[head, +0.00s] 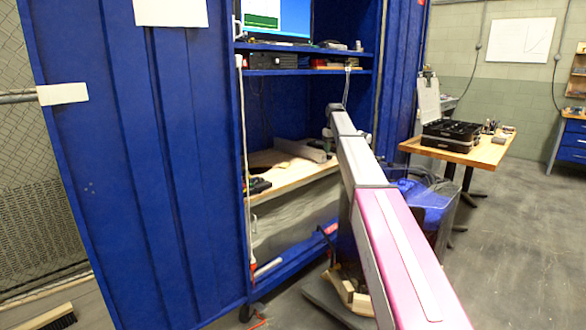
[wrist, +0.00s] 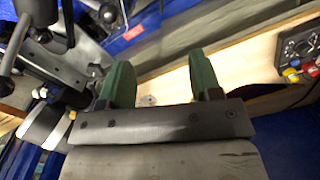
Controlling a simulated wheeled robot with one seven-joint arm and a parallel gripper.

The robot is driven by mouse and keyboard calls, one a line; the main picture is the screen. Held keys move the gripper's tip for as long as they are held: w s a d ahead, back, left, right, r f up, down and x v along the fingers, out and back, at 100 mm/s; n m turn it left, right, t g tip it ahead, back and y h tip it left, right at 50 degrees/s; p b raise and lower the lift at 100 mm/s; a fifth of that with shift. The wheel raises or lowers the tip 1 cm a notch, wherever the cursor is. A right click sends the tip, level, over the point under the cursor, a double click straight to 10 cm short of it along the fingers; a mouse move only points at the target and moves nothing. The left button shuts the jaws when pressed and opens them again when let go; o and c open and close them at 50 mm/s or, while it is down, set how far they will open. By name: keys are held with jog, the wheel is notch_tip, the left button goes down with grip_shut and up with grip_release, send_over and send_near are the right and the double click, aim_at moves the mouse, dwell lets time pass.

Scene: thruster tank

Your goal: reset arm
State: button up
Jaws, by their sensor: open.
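My gripper (wrist: 162,85) shows in the wrist view with two green fingers set well apart. It is open, and nothing sits between the fingers. Beyond the fingers is a light wooden shelf (wrist: 254,62). In the head view my arm stretches from the lower right toward the open blue cabinet (head: 185,150). The arm's far end is at the cabinet's right side, in front of the wooden shelf (head: 290,180). My fingertips cannot be made out in the head view.
A dark device with coloured plugs (wrist: 300,60) lies on the shelf at the right of the wrist view. A grey roll (head: 300,150) lies on the shelf in the head view. A wooden table (head: 485,155) with a black case (head: 450,137) stands right. Floor at right is clear.

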jog(key=s+f+m, duration=0.2)
jog(key=s+f, duration=2.2)
jog(key=s, duration=0.1)
jog(key=s+f+m, duration=0.1)
jog(key=s+f, duration=0.5)
jog(key=s, duration=0.7)
jog(key=s+f+m, duration=0.1)
jog(key=s+f, duration=0.5)
jog(key=s, duration=0.7)
jog(key=shift+m, duration=0.4)
